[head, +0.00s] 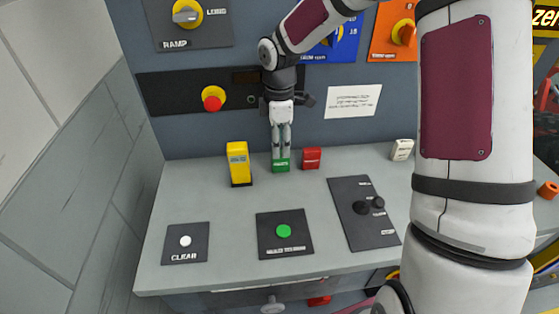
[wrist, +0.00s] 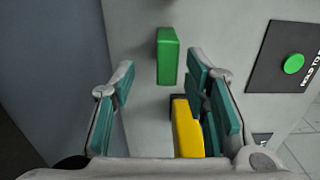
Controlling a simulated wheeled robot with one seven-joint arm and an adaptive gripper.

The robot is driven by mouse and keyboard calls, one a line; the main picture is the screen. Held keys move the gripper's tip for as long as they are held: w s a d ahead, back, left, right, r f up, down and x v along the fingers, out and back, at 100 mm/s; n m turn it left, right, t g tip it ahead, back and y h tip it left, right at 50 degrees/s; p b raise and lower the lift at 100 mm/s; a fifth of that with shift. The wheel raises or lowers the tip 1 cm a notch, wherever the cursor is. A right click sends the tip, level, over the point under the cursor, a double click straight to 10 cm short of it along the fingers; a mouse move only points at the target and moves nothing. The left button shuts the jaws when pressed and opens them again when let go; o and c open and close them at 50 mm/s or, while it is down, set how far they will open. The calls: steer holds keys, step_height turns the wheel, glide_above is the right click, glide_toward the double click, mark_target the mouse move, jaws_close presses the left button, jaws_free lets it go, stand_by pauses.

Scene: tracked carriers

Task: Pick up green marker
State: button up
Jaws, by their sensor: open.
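The green marker (head: 281,165) is a small green block on the grey console top, near its back. In the wrist view the green marker (wrist: 167,57) shows ahead of the fingers, between their lines but nearer the right finger. My gripper (head: 281,152) points down over it in the head view, and its fingertips hide the marker's upper part there. In the wrist view my gripper (wrist: 160,78) is open, with teal pads apart and nothing between the tips. I cannot tell whether the tips touch the marker.
A yellow block (head: 238,162) stands left of the green marker; it shows close by the right finger in the wrist view (wrist: 187,130). A red block (head: 312,158) is just right, a white block (head: 402,149) farther right. Button plates (head: 265,248) lie in front. The panel wall (head: 200,135) rises behind.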

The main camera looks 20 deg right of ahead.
mark_target(281, 162)
steer(key=shift+s+f, duration=0.2)
steer(key=shift+f, duration=1.5)
steer(key=shift+s+f, duration=0.2)
steer(key=shift+f, duration=1.5)
jaws_close()
